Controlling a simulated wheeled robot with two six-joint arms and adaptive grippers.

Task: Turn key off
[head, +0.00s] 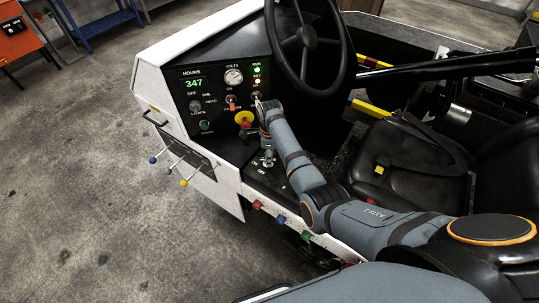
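The black dashboard panel (203,72) of the white belt loader is left of centre in the head view. The key switch is not clearly seen; its likely place is at the panel's right side, below the indicator lights (257,70), where my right gripper (259,104) covers it. The lights are lit, green at the top and amber lower down. My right gripper is at the panel, small and partly hidden by its own wrist, so its fingers and any hold on a key cannot be made out. My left gripper is out of view.
The steering wheel (306,41) stands just above and right of the gripper. A yellow-and-red stop button (243,119) is close to its left. A lever (267,155) rises below. The black seat (405,150) is at right. Open concrete floor (75,170) lies left.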

